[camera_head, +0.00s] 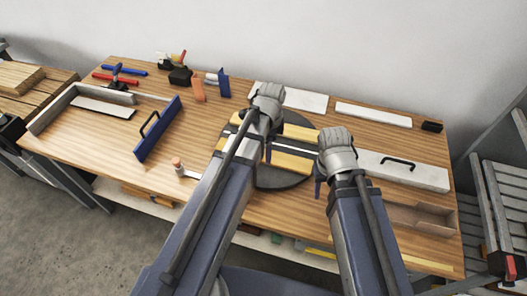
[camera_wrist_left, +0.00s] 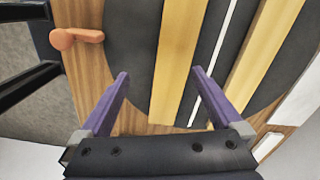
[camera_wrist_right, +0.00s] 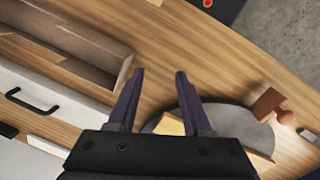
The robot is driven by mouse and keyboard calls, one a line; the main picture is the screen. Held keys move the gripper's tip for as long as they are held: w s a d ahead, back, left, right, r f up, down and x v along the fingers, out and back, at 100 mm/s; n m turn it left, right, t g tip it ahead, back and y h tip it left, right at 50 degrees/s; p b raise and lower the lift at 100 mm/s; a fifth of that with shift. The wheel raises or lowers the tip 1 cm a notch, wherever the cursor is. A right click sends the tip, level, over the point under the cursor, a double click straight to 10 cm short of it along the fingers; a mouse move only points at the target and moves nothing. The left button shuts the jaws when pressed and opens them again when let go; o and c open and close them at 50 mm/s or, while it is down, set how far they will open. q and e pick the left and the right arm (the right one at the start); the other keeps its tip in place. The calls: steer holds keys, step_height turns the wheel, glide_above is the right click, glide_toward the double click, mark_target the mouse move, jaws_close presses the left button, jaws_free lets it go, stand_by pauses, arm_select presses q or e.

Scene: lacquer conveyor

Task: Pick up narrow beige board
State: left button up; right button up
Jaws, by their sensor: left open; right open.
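Two yellow-beige boards lie on a dark round disc (camera_head: 285,180) mid-bench, with a pale strip between them. The front board (camera_head: 285,162) and the back board (camera_head: 300,131) are partly hidden by my arms in the head view. They also show in the left wrist view, one board (camera_wrist_left: 180,60) and a second board (camera_wrist_left: 262,55). I cannot tell which board is meant. My left gripper (camera_wrist_left: 160,73) is open and empty, facing the disc and its boards. My right gripper (camera_wrist_right: 160,74) is open and empty over bare wood, beside the disc (camera_wrist_right: 235,125).
A white board with a black handle (camera_head: 400,171) and a brown tray (camera_head: 420,216) lie on the right. A blue plate with a handle (camera_head: 158,130) and a grey frame (camera_head: 48,112) lie left. Pale boards (camera_head: 373,115) and tools line the back.

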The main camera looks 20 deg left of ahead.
arm_select(q)
steer(key=w+a+m, duration=0.1)
steer(key=w+a+r+m, duration=0.1)
steer(key=shift+w+a+m, duration=0.1)
steer(key=shift+a+m, duration=0.2)
steer(key=shift+f+b, duration=1.1)
steer(key=shift+f, duration=0.25)
arm_select(e)
steer(key=shift+f, duration=0.9)
arm_select(q)
steer(key=shift+f, duration=0.1)
step_height(320, 180, down, 5)
steer(key=b, duration=0.5)
steer(key=shift+w, duration=0.1)
arm_select(e)
step_height(320, 180, down, 5)
steer(key=shift+f, duration=0.15)
arm_select(q)
steer(key=shift+c, duration=0.4)
steer(key=c, duration=1.5)
